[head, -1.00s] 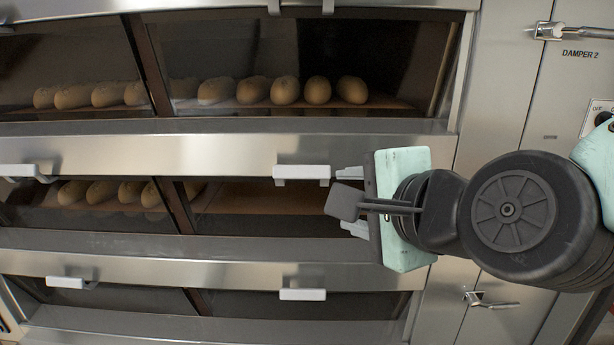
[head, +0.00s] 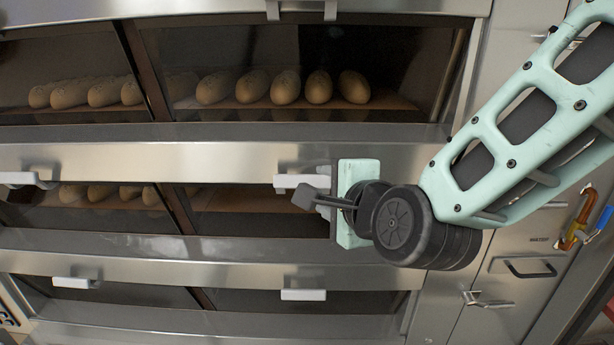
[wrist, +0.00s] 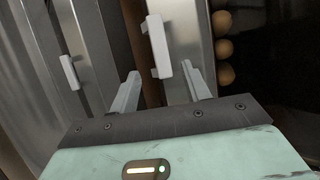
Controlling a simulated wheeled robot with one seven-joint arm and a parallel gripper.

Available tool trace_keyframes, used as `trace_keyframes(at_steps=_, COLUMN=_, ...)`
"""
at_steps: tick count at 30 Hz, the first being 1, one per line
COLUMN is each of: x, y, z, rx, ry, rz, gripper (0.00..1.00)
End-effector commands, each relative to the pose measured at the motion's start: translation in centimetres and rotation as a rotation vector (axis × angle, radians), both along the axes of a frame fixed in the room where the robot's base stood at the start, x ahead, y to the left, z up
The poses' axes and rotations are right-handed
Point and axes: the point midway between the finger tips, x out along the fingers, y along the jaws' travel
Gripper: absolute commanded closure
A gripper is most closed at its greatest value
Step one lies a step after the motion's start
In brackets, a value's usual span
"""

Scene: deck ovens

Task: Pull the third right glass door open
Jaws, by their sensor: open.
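Right-hand glass doors of the oven show in several tiers in the head view; which one counts as third I cannot tell. My gripper (head: 322,191) is open at the middle-tier right door (head: 250,198), beside the right end of its white bar handle (head: 287,181). In the wrist view this handle (wrist: 158,46) lies ahead of and between the two spread fingers; contact is not visible. The door looks shut. My gripper partly hides the right end of the handle and the door's right side.
The lower right door's white handle (head: 303,295) is below my gripper. The upper right window (head: 300,60) shows several loaves (head: 285,88) inside. A left-hand handle (head: 25,179) is at the same height. Steel cabinet panels with latches (head: 485,299) stand at the right.

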Motion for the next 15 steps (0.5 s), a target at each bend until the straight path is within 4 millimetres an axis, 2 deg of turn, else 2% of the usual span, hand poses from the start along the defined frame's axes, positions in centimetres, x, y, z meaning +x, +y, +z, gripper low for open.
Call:
trace_keyframes(at_steps=9, x=4.5, y=1.8, z=-1.5, rx=0.001, ry=0.004, rz=0.000, gripper=0.53)
trace_keyframes(at_steps=15, x=6.8, y=2.7, z=-2.3, rx=-0.001, ry=0.001, rz=-0.001, gripper=0.53)
